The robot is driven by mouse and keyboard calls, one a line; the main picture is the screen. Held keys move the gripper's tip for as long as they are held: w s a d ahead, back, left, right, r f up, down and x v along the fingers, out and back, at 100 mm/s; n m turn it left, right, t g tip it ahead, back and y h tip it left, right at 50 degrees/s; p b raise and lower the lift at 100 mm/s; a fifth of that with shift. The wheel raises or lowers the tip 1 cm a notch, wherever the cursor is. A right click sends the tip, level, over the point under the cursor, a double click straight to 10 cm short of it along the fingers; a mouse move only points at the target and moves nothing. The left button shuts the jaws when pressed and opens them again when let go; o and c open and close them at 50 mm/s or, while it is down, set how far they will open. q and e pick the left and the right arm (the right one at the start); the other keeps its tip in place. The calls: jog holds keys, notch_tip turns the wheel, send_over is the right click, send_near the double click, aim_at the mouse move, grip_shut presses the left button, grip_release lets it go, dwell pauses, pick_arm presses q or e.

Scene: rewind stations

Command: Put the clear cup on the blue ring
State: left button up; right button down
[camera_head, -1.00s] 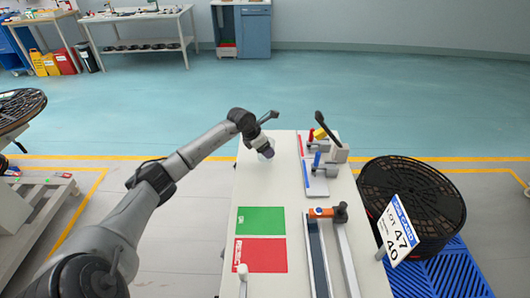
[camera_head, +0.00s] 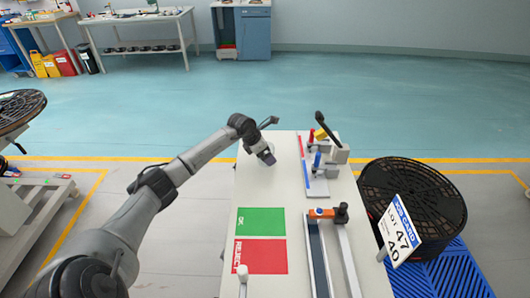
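My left arm comes in from the lower left, and its gripper (camera_head: 266,156) is low over the far left part of the white bench (camera_head: 275,190). The gripper points down and away from me. Its fingers are small and dark, and I cannot tell whether they are open or shut or hold anything. I cannot make out the clear cup or the blue ring; either may be hidden by the gripper or too small to see. My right gripper is not in view.
A green OK mat (camera_head: 261,221) and a red REJECT mat (camera_head: 262,257) lie on the near bench. A clamp fixture (camera_head: 322,160) stands far right, near rails (camera_head: 328,255). Black reels (camera_head: 412,205) and a job card (camera_head: 398,231) are right of the bench.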

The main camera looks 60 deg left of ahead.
pick_arm(q)
jog(key=shift+r, duration=0.1)
jog(key=shift+s+r, duration=0.1)
jog(key=shift+r, duration=0.2)
jog(key=p+v, duration=0.2)
jog(key=v, duration=0.7)
jog(key=shift+s+r, duration=0.15)
jog(key=shift+r, duration=0.1)
jog(key=shift+o, duration=0.5)
jog(key=shift+v, duration=0.95)
